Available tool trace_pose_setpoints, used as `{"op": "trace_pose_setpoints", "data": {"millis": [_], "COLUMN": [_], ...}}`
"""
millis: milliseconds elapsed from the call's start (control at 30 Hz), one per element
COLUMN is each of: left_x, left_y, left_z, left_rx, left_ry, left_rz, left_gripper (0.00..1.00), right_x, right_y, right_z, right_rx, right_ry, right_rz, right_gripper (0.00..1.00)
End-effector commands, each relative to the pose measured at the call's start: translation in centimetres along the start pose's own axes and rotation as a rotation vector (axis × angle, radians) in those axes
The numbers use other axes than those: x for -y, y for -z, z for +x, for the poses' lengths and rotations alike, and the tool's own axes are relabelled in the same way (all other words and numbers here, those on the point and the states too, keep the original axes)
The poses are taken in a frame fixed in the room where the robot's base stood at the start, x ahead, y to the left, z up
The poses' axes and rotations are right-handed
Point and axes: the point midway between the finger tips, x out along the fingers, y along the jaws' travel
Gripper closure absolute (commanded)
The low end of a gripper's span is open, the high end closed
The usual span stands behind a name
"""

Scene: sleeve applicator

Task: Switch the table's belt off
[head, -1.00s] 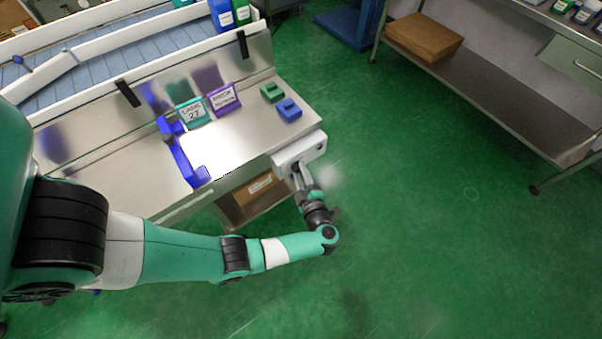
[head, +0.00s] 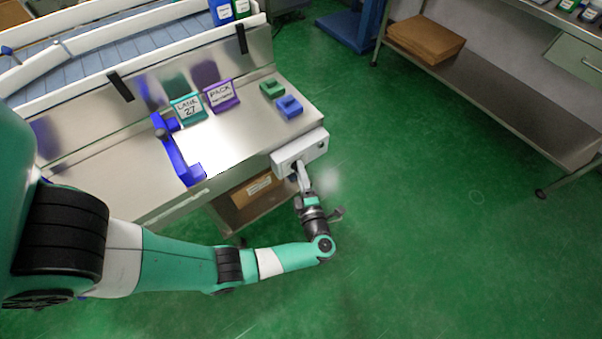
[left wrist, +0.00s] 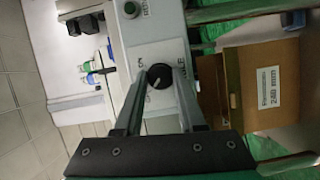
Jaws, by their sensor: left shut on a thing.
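The white control box (head: 300,151) is fixed at the near right corner of the steel table (head: 232,153). My left gripper (head: 300,168) reaches up to the box from the front. In the left wrist view, the fingers of my left gripper (left wrist: 159,88) are shut on the black knob, one on each side. Lettering beside the knob is partly hidden by the fingers. My right gripper is not in view.
A blue fixture (head: 176,152), a teal sign (head: 188,108), a purple sign (head: 221,96), and green (head: 271,88) and blue blocks (head: 289,107) stand on the table. A cardboard box (head: 256,186) sits below. The green floor (head: 420,220) to the right is clear.

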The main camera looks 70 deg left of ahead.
Motion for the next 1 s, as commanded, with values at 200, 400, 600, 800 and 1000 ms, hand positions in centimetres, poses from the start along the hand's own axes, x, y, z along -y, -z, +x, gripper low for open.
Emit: {"op": "trace_pose_setpoints", "data": {"millis": [200, 400, 600, 800, 1000], "left_x": [0.0, 0.0, 0.0, -0.1, -0.3], "left_y": [0.0, 0.0, 0.0, -0.1, -0.2], "left_z": [0.0, 0.0, 0.0, -0.9, -5.0], "left_rx": [0.0, 0.0, 0.0, 0.004, 0.007], "left_ry": [0.001, 0.001, 0.001, 0.0, 0.0], "left_rz": [-0.002, -0.001, -0.001, 0.0, 0.0], "left_gripper": [1.0, 0.32, 0.31, 0.31, 0.31], "right_x": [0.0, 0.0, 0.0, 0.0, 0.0], "right_y": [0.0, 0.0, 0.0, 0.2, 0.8], "right_z": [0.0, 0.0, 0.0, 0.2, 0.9], "right_rx": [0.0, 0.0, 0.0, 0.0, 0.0], "right_ry": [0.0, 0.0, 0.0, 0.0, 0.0], "right_rz": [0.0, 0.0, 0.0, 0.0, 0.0], "right_gripper": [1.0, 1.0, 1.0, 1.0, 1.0]}}
